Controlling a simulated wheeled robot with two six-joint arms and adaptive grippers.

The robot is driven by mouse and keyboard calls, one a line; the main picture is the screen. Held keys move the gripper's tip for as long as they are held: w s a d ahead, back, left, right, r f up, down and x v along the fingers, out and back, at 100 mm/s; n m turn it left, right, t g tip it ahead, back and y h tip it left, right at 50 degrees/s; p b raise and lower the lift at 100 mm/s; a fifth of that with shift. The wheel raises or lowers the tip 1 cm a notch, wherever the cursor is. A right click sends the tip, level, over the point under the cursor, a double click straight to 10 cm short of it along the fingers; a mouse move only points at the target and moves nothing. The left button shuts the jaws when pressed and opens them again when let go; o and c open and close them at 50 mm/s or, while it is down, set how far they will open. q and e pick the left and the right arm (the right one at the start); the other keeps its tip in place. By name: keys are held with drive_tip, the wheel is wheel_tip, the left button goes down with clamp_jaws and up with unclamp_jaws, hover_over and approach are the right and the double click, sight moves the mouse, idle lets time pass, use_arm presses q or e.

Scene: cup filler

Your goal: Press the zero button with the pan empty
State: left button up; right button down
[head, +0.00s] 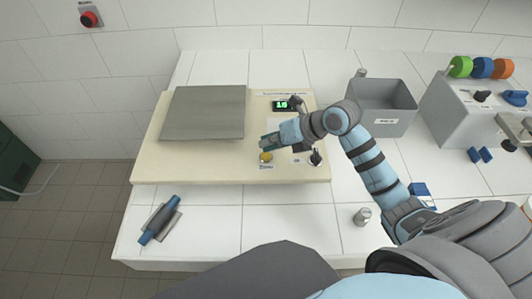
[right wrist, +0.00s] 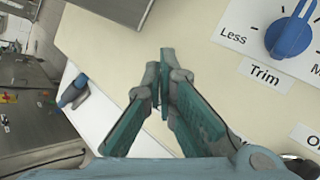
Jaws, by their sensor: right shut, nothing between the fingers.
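The scale (head: 150,165) is a cream slab with a bare grey square pan (head: 205,112) on its left; nothing lies on the pan. Its display (head: 281,105) shows green digits, perhaps 1.6. The yellow zero button (head: 266,156) is at the front edge, above a "Zero" label. My right gripper (head: 265,144) is shut and empty, its tips just behind the button in the head view; I cannot tell if they touch it. In the right wrist view the closed fingertips (right wrist: 162,70) are over cream surface, and the button is not visible there. My left gripper is not in view.
A blue trim knob (right wrist: 290,35) is beside the fingers in the right wrist view. A blue-handled tool (head: 160,220) lies on the white table at front left. A grey bin (head: 382,100) stands right of the scale, and a small metal cylinder (head: 362,216) stands at front.

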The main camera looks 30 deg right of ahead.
idle(0.5)
drive_tip(key=shift+f+b, duration=0.3)
drive_tip(key=shift+f, duration=0.15)
drive_tip(key=shift+f, duration=0.3)
idle(0.4)
drive_tip(key=shift+r+p, duration=0.5)
drive_tip(key=shift+r, duration=0.25)
wheel_tip(320, 180, up, 6)
drive_tip(key=p, duration=0.5)
idle(0.4)
